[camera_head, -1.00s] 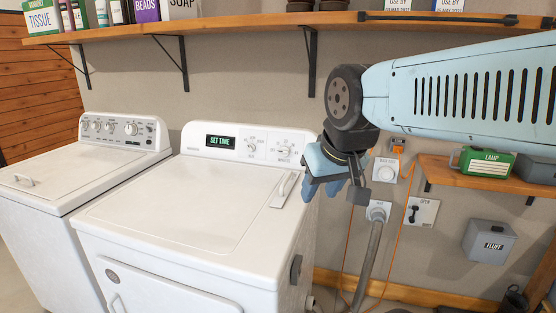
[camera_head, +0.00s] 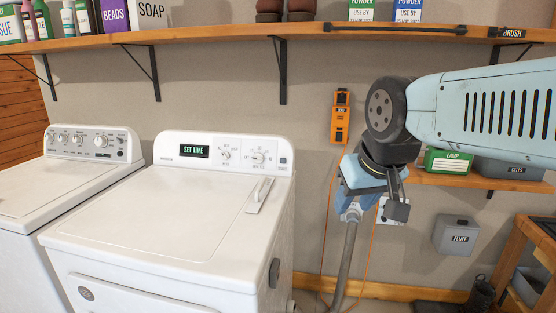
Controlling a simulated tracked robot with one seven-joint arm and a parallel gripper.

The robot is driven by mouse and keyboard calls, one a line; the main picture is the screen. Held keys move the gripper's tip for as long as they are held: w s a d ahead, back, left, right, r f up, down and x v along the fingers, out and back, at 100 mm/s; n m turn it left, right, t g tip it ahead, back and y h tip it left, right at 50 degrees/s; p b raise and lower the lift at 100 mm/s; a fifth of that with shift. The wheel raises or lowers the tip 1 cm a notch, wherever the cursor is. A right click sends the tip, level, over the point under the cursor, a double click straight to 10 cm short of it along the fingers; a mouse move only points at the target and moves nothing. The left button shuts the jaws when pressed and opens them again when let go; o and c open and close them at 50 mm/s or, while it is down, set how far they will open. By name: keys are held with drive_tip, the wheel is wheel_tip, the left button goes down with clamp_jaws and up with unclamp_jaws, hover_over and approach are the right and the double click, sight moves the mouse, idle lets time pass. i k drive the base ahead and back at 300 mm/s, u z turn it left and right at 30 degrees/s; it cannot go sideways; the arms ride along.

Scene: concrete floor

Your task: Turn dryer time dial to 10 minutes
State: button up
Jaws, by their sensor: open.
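The white dryer (camera_head: 150,215) stands in the middle left, with a raised control panel at its back. Its display (camera_head: 195,151) reads "SET TIME" in green. Two round dials are on the panel: a left dial (camera_head: 225,155) and a right dial (camera_head: 258,158) with marks around it, too small to read. A small square button (camera_head: 283,160) is at the panel's right end. My gripper (camera_head: 368,212) hangs to the right of the dryer, pointing down, apart from the panel. It is open and empty; its fingers are partly hidden by the wrist.
A washer (camera_head: 60,180) stands left of the dryer. A wooden shelf (camera_head: 220,38) with boxes and bottles runs above. A handle-like piece (camera_head: 260,195) lies on the dryer top. A grey pipe (camera_head: 345,262) and orange cord are behind my gripper. A lower shelf (camera_head: 470,182) is at right.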

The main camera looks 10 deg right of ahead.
sight(258, 158)
drive_tip(key=u, duration=0.65)
drive_tip(key=i, duration=0.15)
drive_tip(key=z, duration=3.05)
drive_tip(key=i, duration=1.3)
drive_tip(key=u, duration=4.3)
drive_tip(key=k, duration=0.1)
drive_tip(key=z, duration=1.35)
drive_tip(key=i, duration=0.55)
